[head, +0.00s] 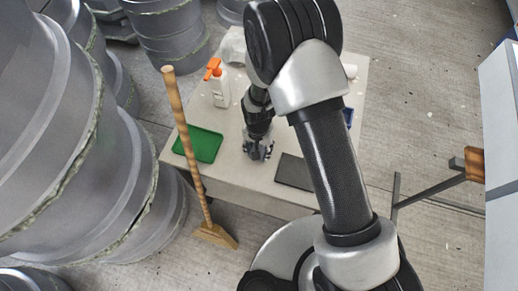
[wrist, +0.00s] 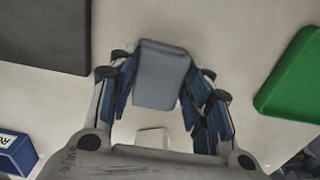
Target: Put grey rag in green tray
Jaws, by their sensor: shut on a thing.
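My gripper (head: 259,152) is over the table between the green tray and a dark flat mat. In the wrist view my gripper (wrist: 160,92) is shut on the grey rag (wrist: 162,72), a folded grey block between the fingers. Whether the rag touches the table is hard to tell. The green tray (head: 203,145) lies at the table's left, to the left of my gripper in the head view. In the wrist view the green tray (wrist: 297,75) shows at the right edge, apart from the rag. In the head view the rag is mostly hidden by the fingers.
A dark flat mat (head: 294,172) lies right of my gripper. A white spray bottle with an orange head (head: 215,83) stands behind the tray. A wooden-handled broom (head: 184,140) stands at the table's left edge. A blue box (wrist: 14,153) shows in the wrist view.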

